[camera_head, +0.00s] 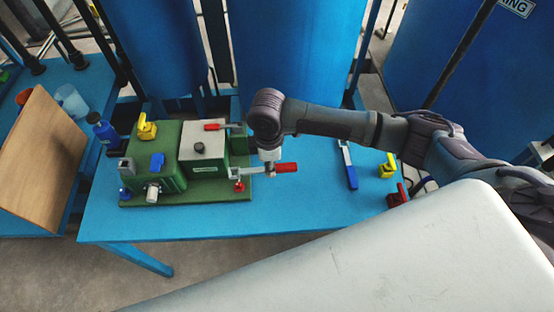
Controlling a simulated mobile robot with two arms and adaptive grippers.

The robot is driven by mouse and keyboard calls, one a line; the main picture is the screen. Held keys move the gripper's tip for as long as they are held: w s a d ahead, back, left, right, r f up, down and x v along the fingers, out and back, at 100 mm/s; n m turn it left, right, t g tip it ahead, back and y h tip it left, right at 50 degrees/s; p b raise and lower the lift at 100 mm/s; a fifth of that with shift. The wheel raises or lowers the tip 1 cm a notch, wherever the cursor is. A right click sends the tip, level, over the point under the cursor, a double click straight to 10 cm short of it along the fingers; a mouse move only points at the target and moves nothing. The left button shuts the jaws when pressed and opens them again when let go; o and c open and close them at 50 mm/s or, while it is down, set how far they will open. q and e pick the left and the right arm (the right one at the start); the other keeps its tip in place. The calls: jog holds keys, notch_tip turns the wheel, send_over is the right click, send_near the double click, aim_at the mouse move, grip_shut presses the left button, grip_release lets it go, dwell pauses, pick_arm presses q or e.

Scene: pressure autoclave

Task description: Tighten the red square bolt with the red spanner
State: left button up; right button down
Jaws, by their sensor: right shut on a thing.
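The red spanner has a red handle (286,168) and a grey metal head, and lies across the right end of the green machine's base. My right gripper (268,168) points down from above and is shut on the spanner between handle and head. The spanner's head reaches left to just above the red square bolt (239,185), which stands on the green base plate at its front right corner. I cannot tell whether the head is seated around the bolt. My left gripper is not in view.
The green machine (160,150) with a grey block stands on the blue table (300,212). A blue-handled tool (347,165), a yellow part (388,167) and a red part (397,196) are at the right. A brown board (40,160) leans at the left. The table's front middle is clear.

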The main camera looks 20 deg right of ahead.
jog(key=shift+d+r+p, duration=0.1)
jog(key=shift+r+p, duration=0.05)
jog(key=shift+p, duration=0.55)
jog(key=shift+f+b, duration=1.45)
jog(key=shift+f, duration=1.6)
pick_arm(q)
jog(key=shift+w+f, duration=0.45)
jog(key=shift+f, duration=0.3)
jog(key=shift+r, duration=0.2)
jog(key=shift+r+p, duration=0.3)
jog(key=shift+p, duration=0.2)
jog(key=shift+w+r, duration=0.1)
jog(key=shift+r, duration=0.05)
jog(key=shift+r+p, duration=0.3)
jog(key=shift+p, duration=0.15)
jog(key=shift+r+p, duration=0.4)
